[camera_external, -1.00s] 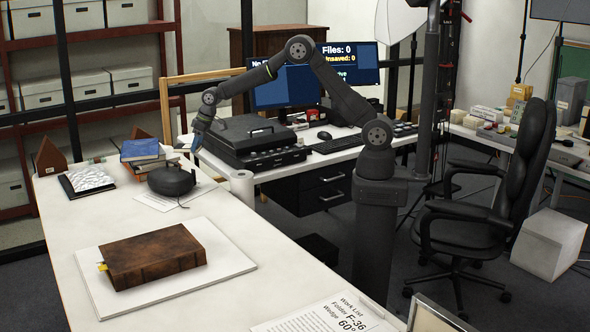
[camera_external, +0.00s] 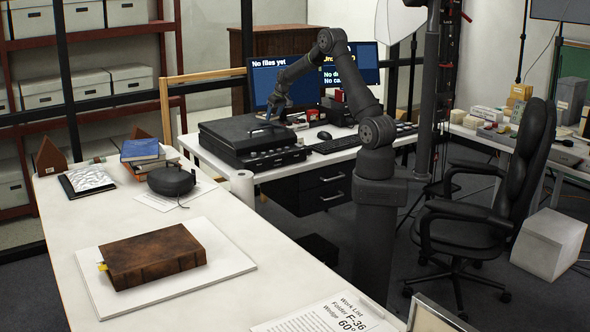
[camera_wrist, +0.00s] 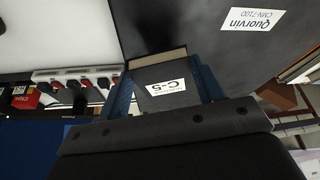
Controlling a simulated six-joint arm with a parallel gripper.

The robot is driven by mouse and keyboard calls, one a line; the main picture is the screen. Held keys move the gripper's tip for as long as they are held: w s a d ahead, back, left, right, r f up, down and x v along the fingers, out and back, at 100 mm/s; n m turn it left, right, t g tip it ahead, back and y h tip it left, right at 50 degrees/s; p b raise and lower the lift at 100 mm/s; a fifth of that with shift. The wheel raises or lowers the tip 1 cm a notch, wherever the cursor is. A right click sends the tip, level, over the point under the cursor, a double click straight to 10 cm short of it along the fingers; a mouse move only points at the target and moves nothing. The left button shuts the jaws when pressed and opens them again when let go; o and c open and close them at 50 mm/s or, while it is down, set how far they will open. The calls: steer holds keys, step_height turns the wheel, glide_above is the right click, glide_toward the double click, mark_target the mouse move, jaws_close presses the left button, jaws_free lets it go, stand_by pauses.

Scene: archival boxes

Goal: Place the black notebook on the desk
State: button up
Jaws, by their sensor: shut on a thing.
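In the wrist view, a small dark book-like thing with a white "C-5" label and a pale page-like edge, which fits the black notebook (camera_wrist: 148,76), sits between the two blue fingers of my gripper (camera_wrist: 166,88). My gripper is shut on it. In the external view, my gripper (camera_external: 274,108) is over the back right part of the black machine on the desk (camera_external: 320,160), in front of the monitors. The notebook is too small and dark to make out there. I cannot tell whether it touches anything below.
The black machine (camera_external: 238,138) fills the desk's left part; a keyboard (camera_external: 337,145) and mouse lie right of it. Monitors (camera_external: 275,85) stand behind. The wrist view shows a power strip (camera_wrist: 75,75) and a red Clips box (camera_wrist: 24,98). A brown book (camera_external: 155,255) lies on the front table.

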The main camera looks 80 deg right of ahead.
steer(key=s+d+m+h, duration=0.1)
steer(key=s+d, duration=0.6)
steer(key=s, duration=0.2)
steer(key=s+d+m, duration=0.2)
steer(key=s+d, duration=0.4)
steer(key=s, duration=0.4)
steer(key=w+f, duration=0.4)
steer(key=w+a+f, duration=0.1)
steer(key=w+f, duration=0.7)
steer(key=shift+w+a, duration=0.1)
steer(key=shift+a, duration=0.15)
steer(key=shift+f, duration=2)
steer(key=shift+f, duration=0.2)
steer(key=o, duration=1)
steer(key=shift+r, duration=0.1)
steer(key=v, duration=1.2)
steer(key=shift+w+r, duration=0.2)
steer(key=shift+w, duration=0.1)
